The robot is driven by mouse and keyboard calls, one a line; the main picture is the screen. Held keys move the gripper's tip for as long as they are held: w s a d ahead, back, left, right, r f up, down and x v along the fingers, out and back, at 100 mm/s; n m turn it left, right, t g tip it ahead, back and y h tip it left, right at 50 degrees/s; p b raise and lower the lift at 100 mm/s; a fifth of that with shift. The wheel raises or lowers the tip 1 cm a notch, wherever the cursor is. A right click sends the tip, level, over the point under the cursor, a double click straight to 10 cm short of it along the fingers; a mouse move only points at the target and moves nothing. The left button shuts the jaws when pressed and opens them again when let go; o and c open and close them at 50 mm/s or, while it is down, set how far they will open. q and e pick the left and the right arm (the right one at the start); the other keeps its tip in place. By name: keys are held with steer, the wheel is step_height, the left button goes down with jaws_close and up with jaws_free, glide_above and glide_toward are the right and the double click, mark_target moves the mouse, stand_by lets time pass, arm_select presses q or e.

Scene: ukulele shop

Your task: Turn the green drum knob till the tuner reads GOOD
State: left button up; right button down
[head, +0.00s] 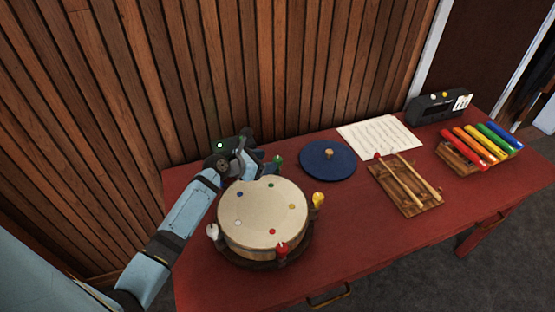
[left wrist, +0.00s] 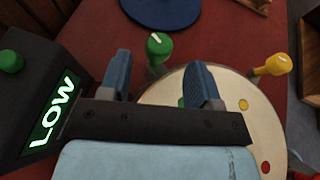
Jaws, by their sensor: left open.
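The drum (head: 263,215) has a cream head, colored dots and knobs around its rim. Its green knob (head: 278,161) stands at the far side, marked with a white line in the left wrist view (left wrist: 159,45). My left gripper (head: 268,168) is open beside the green knob. In the left wrist view its two blue fingers (left wrist: 159,80) are apart, with the knob showing beyond and between their tips, not gripped. The dark tuner (left wrist: 40,95) has a green button and a lit green screen reading LOW. In the head view my gripper hides much of it. My right gripper is out of view.
Yellow (head: 318,200), red (head: 282,250) and white (head: 212,232) knobs stand around the drum. A blue disc (head: 328,160) lies right of the gripper. Sheet music (head: 380,137), a wooden stand with sticks (head: 408,190), colored bars (head: 485,145) and a black device (head: 438,108) lie farther right.

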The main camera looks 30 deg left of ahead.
mark_target(275, 160)
arm_select(q)
steer(key=x, duration=0.5)
steer(key=shift+w+f, duration=0.1)
steer(key=shift+w, duration=0.1)
steer(key=c, duration=0.9)
